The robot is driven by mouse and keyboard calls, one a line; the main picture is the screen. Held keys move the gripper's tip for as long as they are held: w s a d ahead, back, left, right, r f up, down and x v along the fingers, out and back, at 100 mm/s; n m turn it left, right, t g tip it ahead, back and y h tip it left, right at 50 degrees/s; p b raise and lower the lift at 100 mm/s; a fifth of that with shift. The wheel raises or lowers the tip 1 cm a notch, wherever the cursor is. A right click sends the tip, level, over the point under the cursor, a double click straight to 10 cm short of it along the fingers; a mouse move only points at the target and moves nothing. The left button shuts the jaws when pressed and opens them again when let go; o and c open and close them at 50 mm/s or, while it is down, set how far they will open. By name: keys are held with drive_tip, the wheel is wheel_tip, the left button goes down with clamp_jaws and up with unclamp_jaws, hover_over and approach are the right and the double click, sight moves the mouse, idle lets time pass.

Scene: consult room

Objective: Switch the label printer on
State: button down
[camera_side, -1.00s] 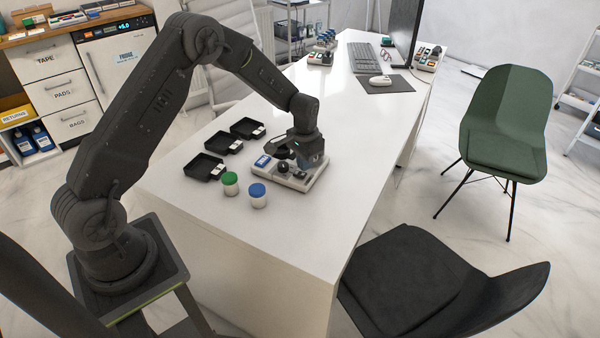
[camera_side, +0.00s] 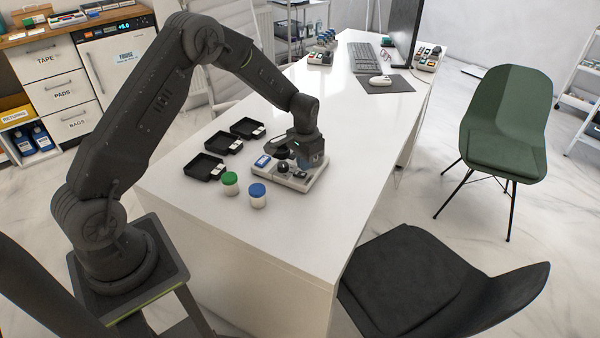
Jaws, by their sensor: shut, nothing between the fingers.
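A pale grey device panel (camera_side: 262,173) lies on the white desk, with a small blue-and-white screen (camera_side: 263,161) at its left end and dark knobs (camera_side: 283,167) on top. I cannot tell from the picture whether it is the label printer. My gripper (camera_side: 301,166) is shut and empty, pointing down over the right part of the panel. It hides some of the controls there. Whether the fingertips touch anything is too small to tell.
Two small jars, one with a green lid (camera_side: 230,181) and one with a blue lid (camera_side: 257,191), stand in front of the panel. Several black trays (camera_side: 203,167) lie to its left. A keyboard (camera_side: 364,58) and mouse (camera_side: 380,80) are farther back. The desk's front is clear.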

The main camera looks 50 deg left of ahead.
sight(305, 174)
drive_tip(key=shift+f, duration=1.35)
idle(1.1)
drive_tip(key=shift+r, duration=3.55)
